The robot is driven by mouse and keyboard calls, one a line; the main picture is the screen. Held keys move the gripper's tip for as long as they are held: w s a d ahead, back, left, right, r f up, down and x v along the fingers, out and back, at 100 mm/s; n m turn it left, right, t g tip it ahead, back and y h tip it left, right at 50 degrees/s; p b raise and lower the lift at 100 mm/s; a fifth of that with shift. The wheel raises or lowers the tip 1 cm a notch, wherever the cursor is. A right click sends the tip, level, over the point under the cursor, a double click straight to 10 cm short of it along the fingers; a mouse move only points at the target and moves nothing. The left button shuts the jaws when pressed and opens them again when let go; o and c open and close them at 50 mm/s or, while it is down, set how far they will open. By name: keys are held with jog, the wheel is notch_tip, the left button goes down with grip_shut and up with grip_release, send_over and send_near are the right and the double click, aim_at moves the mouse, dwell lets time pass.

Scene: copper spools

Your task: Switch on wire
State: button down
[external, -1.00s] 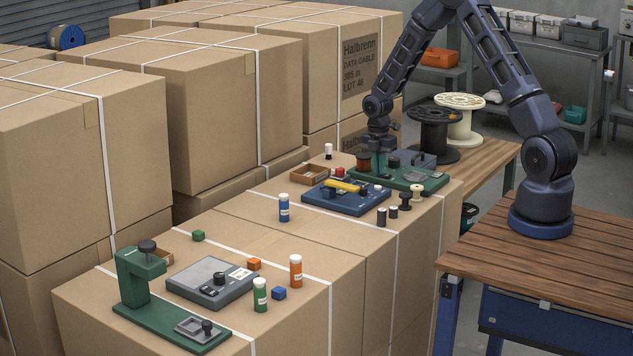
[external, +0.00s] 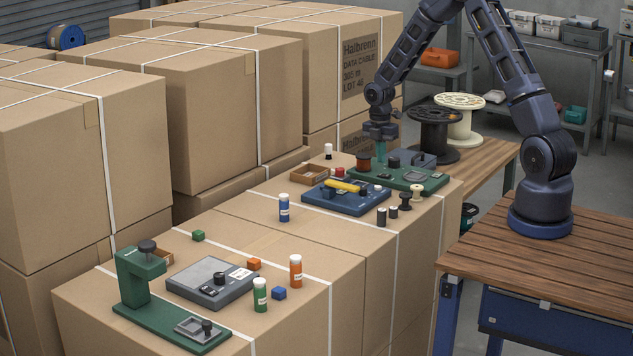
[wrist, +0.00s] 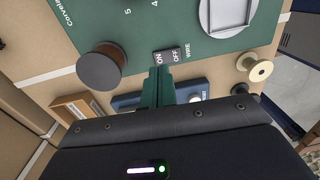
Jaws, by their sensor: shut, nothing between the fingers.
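The green board (external: 432,181) sits at the far end of the cartons and fills the top of the wrist view (wrist: 205,48). Its wire switch (wrist: 168,55) is a small grey rocker lettered ON and OFF, with WIRE beside it. I cannot tell which side is pressed. My gripper (external: 381,153) is shut and empty above the board. In the wrist view its green fingertips (wrist: 159,72) are close to the ON half, and they look raised above the board. A copper spool (wrist: 104,70) with a dark top stands on the board left of the switch.
A blue device (external: 345,203) with a yellow bar lies in front of the board, beside an open cardboard tray (external: 310,178). A cream spool (external: 417,190) and dark spools stand near the right edge. Larger spools (external: 436,125) stand behind.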

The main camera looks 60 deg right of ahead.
notch_tip(320, 180, up, 10)
notch_tip(320, 180, up, 11)
jog(key=m+t, duration=0.1)
jog(key=m, duration=0.3)
send_over(378, 175)
jog(key=s+a, duration=0.4)
jog(key=s, duration=0.2)
jog(key=s+a+r+m+t+h, duration=0.15)
jog(key=s+a+r+m, duration=0.3)
jog(key=s+r, duration=0.5)
jog(key=s+a+r+m+t, duration=0.1)
jog(key=s+m, duration=0.3)
jog(key=s, duration=0.7)
jog(key=s+a+r+m+t+y, duration=0.1)
jog(key=s+m, duration=0.4)
jog(key=s, duration=0.6)
jog(key=a+r, duration=0.1)
jog(key=a, duration=0.1)
jog(key=shift+a+r+t, duration=0.3)
jog(key=shift+r+t, duration=0.05)
jog(key=c, duration=2.2)
grip_release()
jog(key=shift+m+y, duration=0.25)
